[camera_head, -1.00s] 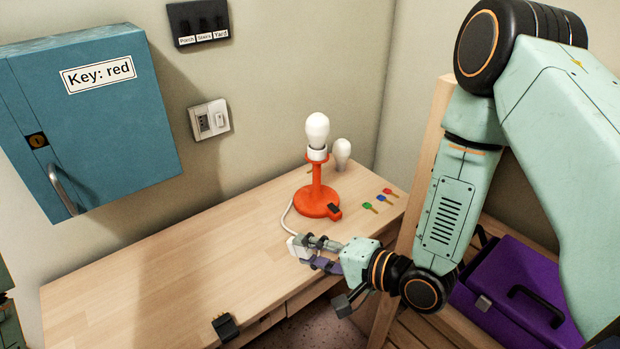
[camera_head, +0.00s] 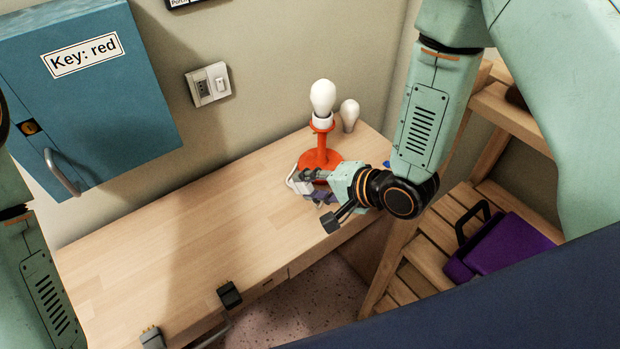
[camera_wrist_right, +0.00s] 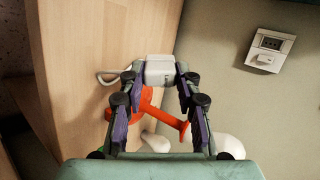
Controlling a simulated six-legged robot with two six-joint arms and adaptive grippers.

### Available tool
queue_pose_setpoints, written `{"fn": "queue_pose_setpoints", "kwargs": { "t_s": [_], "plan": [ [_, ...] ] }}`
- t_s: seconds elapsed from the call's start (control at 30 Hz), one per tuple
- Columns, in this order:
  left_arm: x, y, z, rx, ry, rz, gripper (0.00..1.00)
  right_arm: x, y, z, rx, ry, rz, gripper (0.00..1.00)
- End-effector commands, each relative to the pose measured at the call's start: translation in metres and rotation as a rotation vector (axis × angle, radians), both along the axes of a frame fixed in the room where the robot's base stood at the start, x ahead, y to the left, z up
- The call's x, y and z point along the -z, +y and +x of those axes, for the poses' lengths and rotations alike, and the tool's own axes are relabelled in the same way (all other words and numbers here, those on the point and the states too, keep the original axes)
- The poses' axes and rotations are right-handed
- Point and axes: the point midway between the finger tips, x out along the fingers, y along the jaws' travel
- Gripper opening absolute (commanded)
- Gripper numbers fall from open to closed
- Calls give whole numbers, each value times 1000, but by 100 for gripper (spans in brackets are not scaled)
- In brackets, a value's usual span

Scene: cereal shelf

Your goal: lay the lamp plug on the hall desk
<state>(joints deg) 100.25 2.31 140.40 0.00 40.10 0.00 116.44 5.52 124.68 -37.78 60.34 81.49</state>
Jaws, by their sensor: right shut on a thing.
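The lamp plug is a small white block (camera_head: 296,183) on a pale cord from the orange lamp (camera_head: 322,152). My right gripper (camera_head: 308,181) is shut on it, above the hall desk (camera_head: 215,215) and just in front of the lamp's base. In the right wrist view the plug (camera_wrist_right: 160,71) sits between the two fingertips, with the cord at its left. I cannot tell whether the plug touches the desk top.
A wall socket with a switch (camera_head: 208,84) and a blue key cabinet (camera_head: 85,100) are on the wall. A spare bulb (camera_head: 349,116) stands behind the lamp. The desk's middle is clear.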

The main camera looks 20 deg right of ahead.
Motion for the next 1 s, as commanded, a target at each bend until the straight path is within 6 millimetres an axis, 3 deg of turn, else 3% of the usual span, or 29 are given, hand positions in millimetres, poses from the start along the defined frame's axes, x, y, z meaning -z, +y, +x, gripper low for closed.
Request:
{"fn": "queue_pose_setpoints", "kwargs": {
  "t_s": [0.43, 0.8, 1.0],
  "plan": [
    [40, 0, 1, 0, -1, 0, 40, 42, -1, 3, -1, -1, 0, 0],
    [58, 0, 1, 0, -1, 0, 40, 71, -2, 5, -1, -1, 0, 0],
    [61, 0, 1, 0, -1, 0, 40, 76, -2, 5, -1, -1, 0, 0]
  ]
}}
